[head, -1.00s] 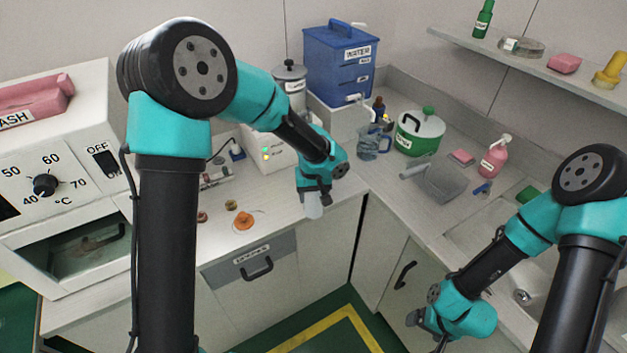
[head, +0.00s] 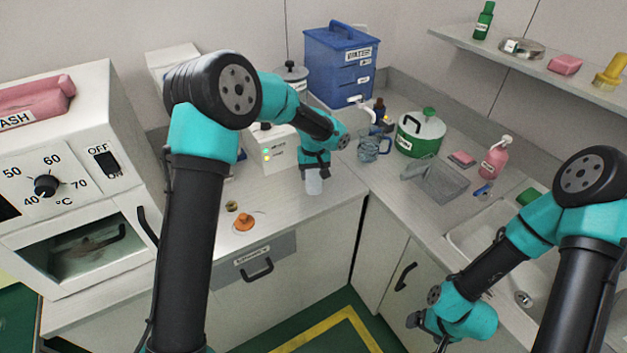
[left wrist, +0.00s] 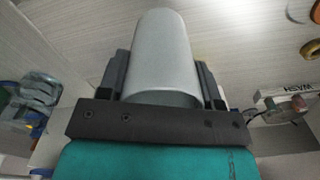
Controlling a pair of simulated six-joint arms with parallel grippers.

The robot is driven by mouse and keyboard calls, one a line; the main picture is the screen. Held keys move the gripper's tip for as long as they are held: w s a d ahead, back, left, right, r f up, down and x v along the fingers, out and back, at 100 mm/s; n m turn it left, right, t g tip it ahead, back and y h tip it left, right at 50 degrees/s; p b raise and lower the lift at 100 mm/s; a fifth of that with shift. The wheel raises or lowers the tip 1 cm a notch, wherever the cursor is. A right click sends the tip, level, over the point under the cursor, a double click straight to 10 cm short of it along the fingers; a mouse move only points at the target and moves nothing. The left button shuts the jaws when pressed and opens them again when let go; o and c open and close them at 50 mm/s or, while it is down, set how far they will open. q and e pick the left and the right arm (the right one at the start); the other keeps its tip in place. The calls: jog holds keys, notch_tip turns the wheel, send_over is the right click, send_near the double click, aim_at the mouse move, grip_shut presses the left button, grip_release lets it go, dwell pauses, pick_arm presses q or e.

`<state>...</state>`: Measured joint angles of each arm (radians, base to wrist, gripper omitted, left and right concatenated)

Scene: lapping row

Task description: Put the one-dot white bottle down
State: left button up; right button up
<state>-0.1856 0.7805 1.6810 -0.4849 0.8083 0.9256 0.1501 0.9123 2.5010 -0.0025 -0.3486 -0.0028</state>
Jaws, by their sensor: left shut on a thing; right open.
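A pale white-grey bottle (head: 314,183) is between the fingers of my left gripper (head: 315,168), over the front part of the left counter near the corner. The left wrist view also shows the bottle (left wrist: 163,50) with a finger on each side. I see no dots on it, and I cannot tell whether its lower end touches the counter. My right gripper (head: 428,335) is open and low in front of the right-hand cabinets, partly hidden by its own arm.
An orange knobbed piece (head: 244,222) and a small brown piece (head: 232,206) lie left of the bottle. Behind are a white box with lights (head: 275,157), a glass jug (head: 372,148) and a blue water tank (head: 340,65). Bare counter (head: 285,205) lies around the bottle.

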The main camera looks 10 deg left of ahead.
aim_at(314, 180)
pick_arm(q)
jog(key=shift+w+f, duration=0.15)
jog(key=shift+f, duration=1.65)
jog(key=o, duration=0.9)
jog(key=shift+f, duration=0.1)
notch_tip(314, 180, up, 12)
jog(key=shift+r, duration=0.15)
jog(key=shift+o, duration=0.6)
